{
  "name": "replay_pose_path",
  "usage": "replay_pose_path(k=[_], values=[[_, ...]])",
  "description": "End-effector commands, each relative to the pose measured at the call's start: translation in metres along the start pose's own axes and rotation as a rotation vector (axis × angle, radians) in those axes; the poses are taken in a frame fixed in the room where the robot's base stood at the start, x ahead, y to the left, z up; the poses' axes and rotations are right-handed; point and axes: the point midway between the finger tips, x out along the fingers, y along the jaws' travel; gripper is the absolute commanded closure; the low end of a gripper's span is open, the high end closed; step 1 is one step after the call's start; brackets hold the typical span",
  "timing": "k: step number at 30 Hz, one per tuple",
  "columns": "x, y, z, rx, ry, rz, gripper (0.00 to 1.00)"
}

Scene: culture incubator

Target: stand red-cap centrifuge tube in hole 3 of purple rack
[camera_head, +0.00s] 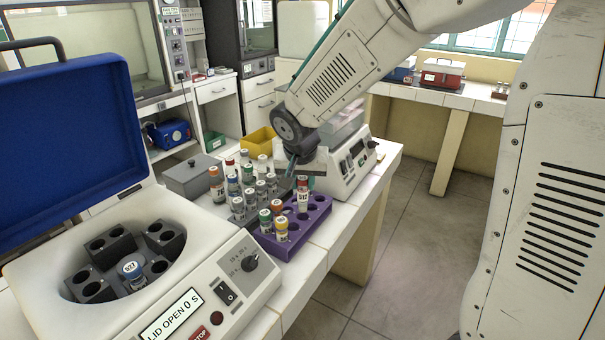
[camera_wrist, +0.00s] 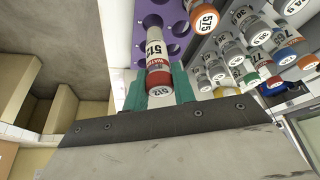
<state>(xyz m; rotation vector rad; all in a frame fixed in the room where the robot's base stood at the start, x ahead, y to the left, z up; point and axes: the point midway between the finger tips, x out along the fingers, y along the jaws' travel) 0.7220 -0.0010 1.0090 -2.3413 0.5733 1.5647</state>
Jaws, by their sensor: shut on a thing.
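The red-cap centrifuge tube (camera_head: 303,194) is upright, or nearly so, over the back part of the purple rack (camera_head: 262,240). In the wrist view the red-cap tube (camera_wrist: 155,52) shows a white label and its far end overlaps a rack hole. I cannot tell whether it is inside that hole or just above it. My gripper (camera_wrist: 160,88) is shut on the tube near its cap, with a green finger on each side. In the head view my gripper (camera_head: 303,178) hides part of the cap. The hole numbers are not readable.
Green-cap (camera_head: 265,220) and orange-cap (camera_head: 281,229) tubes stand in the purple rack's near left part. Several more tubes crowd a grey rack (camera_head: 235,212) on the left. An open centrifuge (camera_head: 195,255) is at the near left, and a white device (camera_head: 345,165) stands behind.

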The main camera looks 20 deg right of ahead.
Motion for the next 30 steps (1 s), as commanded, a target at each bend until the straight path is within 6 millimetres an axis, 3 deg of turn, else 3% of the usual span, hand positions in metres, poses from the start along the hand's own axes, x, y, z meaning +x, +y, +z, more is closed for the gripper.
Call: replay_pose_path(k=[30], values=[[0.0083,0.0002,0.0038,0.000,0.001,0.000,0.96]])
